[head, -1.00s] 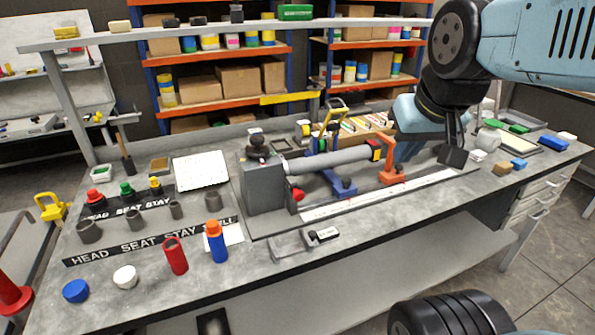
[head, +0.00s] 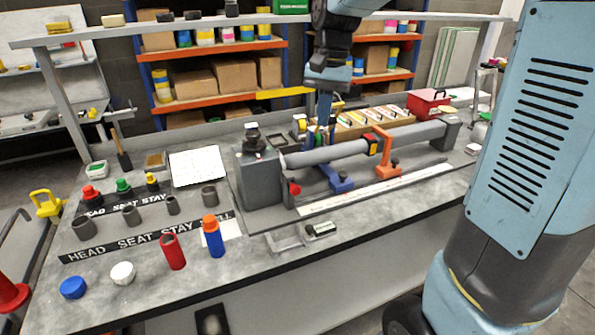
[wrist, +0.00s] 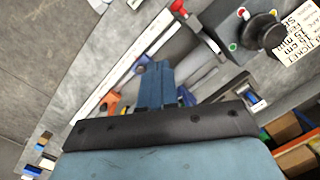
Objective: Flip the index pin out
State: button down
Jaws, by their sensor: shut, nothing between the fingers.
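A grey headstock block (head: 262,178) stands at the left end of the bench fixture, with a black knob (head: 252,140) on top. A small red knob (head: 294,188) sticks out low on its right side; it also shows in the wrist view (wrist: 178,8). I cannot tell for sure which part is the index pin. A grey tube (head: 330,154) runs right from the block over a blue support (head: 341,183) and an orange support (head: 388,170). My gripper (head: 324,122) is shut and empty, pointing down above and behind the tube; its blue fingers show in the wrist view (wrist: 157,82).
A white rule strip (head: 380,191) lies along the fixture's front. A red and a blue bottle (head: 214,240) and several cups stand at the front left. A tray of coloured parts and a red box (head: 428,103) sit behind the tube. A shelf (head: 390,17) runs overhead.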

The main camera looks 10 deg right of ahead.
aim_at(294, 188)
jog(key=w+a+f+g, duration=0.1)
jog(key=w+a+f, duration=0.2)
jog(key=w, duration=0.1)
jog(key=shift+m+g, duration=0.3)
jog(key=shift+m, duration=0.1)
jog(key=shift+w+a+f, duration=0.1)
jog(key=s+a+f, duration=0.2)
jog(key=s+f, duration=0.3)
jog(key=f, duration=0.5)
jog(key=shift+s+a+f, duration=0.25)
jog(key=shift+s+f, duration=0.1)
jog(key=shift+s, duration=0.05)
